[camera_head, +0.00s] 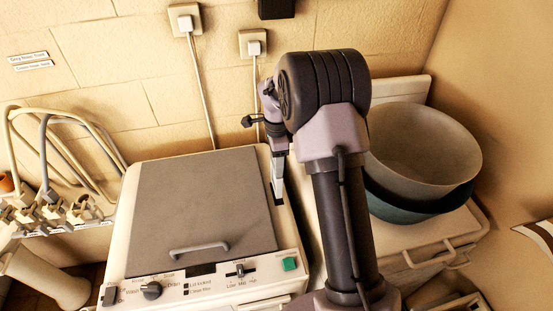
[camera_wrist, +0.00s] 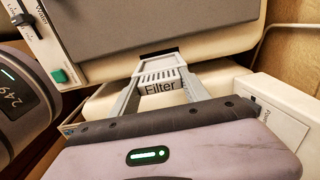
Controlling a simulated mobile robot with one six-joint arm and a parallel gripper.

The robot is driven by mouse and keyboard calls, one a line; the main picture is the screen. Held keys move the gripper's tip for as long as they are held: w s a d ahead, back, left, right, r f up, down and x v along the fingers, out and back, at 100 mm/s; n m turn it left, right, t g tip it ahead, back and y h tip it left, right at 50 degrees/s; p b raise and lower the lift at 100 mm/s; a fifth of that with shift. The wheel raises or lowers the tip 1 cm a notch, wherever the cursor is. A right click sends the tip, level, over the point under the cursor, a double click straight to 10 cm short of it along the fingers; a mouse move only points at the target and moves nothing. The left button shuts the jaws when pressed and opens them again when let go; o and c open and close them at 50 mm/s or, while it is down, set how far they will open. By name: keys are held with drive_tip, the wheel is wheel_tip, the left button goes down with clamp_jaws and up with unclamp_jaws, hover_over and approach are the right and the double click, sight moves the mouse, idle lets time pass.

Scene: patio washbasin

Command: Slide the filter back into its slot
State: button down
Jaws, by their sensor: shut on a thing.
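The filter (camera_wrist: 160,87) is a light piece with a slatted top and the word "Filter" on its near face. My gripper (camera_wrist: 160,88) is shut on it, with one grey finger on each side. The filter's far end is at the dark slot (camera_wrist: 158,54) in the washer's side edge; I cannot tell how far it sits inside. In the head view my gripper (camera_head: 277,178) points down at the right edge of the cream washer (camera_head: 120,235). The filter is hard to make out there, hidden by the fingers. The washer's grey lid (camera_head: 200,200) is shut.
Stacked basins (camera_head: 425,150) stand on a white cabinet to the right, close to my arm. Hoses and taps (camera_head: 55,210) are at the left. Two plugged sockets (camera_head: 253,45) have cables running down behind the washer. The washer's front panel has a knob (camera_head: 151,290) and a green button (camera_head: 289,264).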

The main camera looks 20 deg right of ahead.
drive_tip(key=shift+f+b, duration=4.85)
drive_tip(key=shift+f, duration=1.35)
